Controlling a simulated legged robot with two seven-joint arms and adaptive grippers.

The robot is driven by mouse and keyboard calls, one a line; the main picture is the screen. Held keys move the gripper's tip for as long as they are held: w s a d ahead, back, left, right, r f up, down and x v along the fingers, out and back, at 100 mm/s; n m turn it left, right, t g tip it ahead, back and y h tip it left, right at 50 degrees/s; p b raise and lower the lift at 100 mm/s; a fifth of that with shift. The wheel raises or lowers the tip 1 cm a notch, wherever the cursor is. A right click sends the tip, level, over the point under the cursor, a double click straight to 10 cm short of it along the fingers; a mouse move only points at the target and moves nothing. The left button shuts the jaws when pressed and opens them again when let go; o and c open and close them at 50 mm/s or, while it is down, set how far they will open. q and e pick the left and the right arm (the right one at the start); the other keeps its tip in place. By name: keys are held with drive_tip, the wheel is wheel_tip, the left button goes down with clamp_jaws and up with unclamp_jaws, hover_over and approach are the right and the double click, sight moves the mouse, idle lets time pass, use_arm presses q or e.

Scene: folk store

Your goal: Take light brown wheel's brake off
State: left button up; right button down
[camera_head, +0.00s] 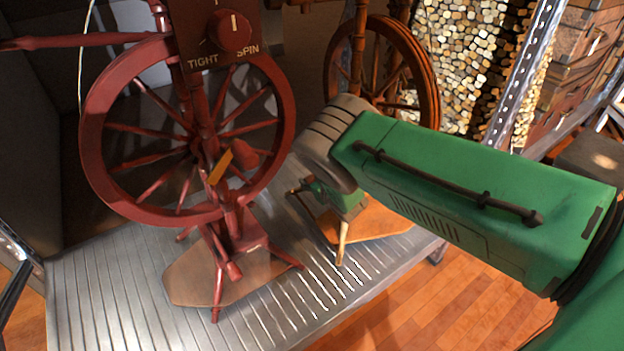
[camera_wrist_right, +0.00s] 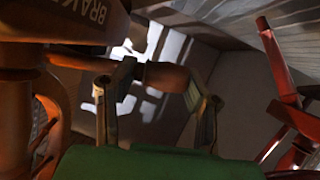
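The light brown wheel (camera_head: 428,75) stands behind my right arm, which hides its lower part. My right gripper (camera_head: 318,225) is low in front of it, above its brown base (camera_head: 375,225). In the right wrist view, my right gripper (camera_wrist_right: 160,78) has its fingers spread apart. A turned brown wooden handle (camera_wrist_right: 163,76) lies across the space between the fingertips. I cannot tell whether they touch it. A sign reading BRAKE (camera_wrist_right: 95,12) shows at the upper left of that view. My left gripper is not in view.
A red spinning wheel (camera_head: 95,135) stands at the left on the ribbed metal platform (camera_head: 100,300), close beside my right gripper. A panel with a TIGHT/SPIN knob (camera_head: 230,30) hangs over it. Stacked logs (camera_head: 465,60) are behind. The wooden floor (camera_head: 400,315) in front is clear.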

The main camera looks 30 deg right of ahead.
drive_tip(key=shift+r, duration=0.1)
drive_tip(key=shift+r+m+y+p, duration=0.3)
drive_tip(key=shift+r+m+p, duration=0.3)
drive_tip(key=shift+p, duration=0.45)
drive_tip(key=shift+d+r+m+y+p, duration=0.1)
drive_tip(key=shift+r+m+y+p, duration=0.35)
drive_tip(key=shift+p, duration=0.2)
drive_tip(key=shift+r+m+y+p, duration=0.25)
drive_tip(key=shift+r+m+p, duration=0.1)
drive_tip(key=shift+m, duration=0.1)
drive_tip(key=shift+d+r+m+y, duration=0.3)
drive_tip(key=shift+r+m+y, duration=0.2)
drive_tip(key=shift+m, duration=0.2)
drive_tip(key=c, duration=0.9)
unclamp_jaws()
drive_tip(key=shift+d, duration=0.1)
